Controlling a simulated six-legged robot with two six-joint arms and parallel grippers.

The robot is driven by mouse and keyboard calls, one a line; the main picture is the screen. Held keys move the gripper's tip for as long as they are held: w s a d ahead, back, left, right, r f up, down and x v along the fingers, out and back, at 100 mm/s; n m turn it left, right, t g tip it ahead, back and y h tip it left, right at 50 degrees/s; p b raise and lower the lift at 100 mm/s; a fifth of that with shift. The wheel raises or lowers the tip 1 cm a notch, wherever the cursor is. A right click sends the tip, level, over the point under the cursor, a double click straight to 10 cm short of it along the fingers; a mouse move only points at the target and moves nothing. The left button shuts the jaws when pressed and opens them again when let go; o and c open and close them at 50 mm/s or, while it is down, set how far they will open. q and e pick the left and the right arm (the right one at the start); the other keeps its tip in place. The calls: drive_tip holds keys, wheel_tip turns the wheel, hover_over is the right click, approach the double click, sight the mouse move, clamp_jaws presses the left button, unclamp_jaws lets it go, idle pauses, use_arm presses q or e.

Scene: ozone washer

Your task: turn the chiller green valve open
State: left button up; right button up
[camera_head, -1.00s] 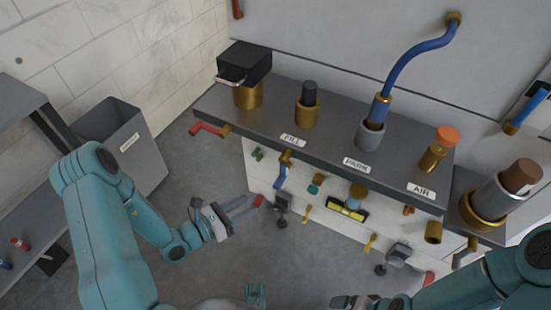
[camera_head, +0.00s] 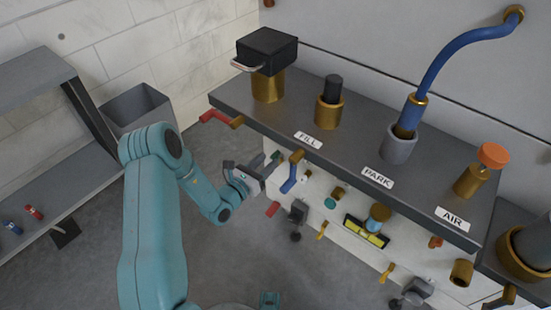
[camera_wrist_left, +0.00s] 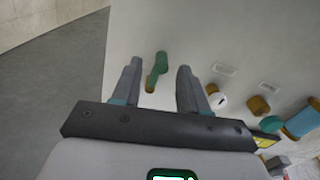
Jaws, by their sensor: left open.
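The green valve (camera_wrist_left: 158,68) shows in the left wrist view as a green handle on a brass stem on the white panel. In that view it appears between the two fingers of my left gripper (camera_wrist_left: 159,66), which are open and spread to either side of it. I cannot tell whether the fingers reach around it or stop short. In the head view my left gripper (camera_head: 268,167) is at the left end of the white front, below the dark counter, and a bit of the green valve (camera_head: 276,155) shows by its fingertips.
The dark counter (camera_head: 350,145) overhangs the panel, with labels FILL, PARK and AIR. A blue-handled valve (camera_head: 290,178) sits just right of my left gripper, and a red handle (camera_head: 272,209) is below. A grey bin (camera_head: 140,108) and shelf are left. Floor between is clear.

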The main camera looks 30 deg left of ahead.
sight(274, 154)
use_arm(q)
drive_tip(key=w, duration=0.4)
drive_tip(key=shift+w+d+b, duration=0.1)
drive_tip(key=shift+d+b, duration=0.15)
drive_tip(key=shift+b, duration=0.15)
clamp_jaws()
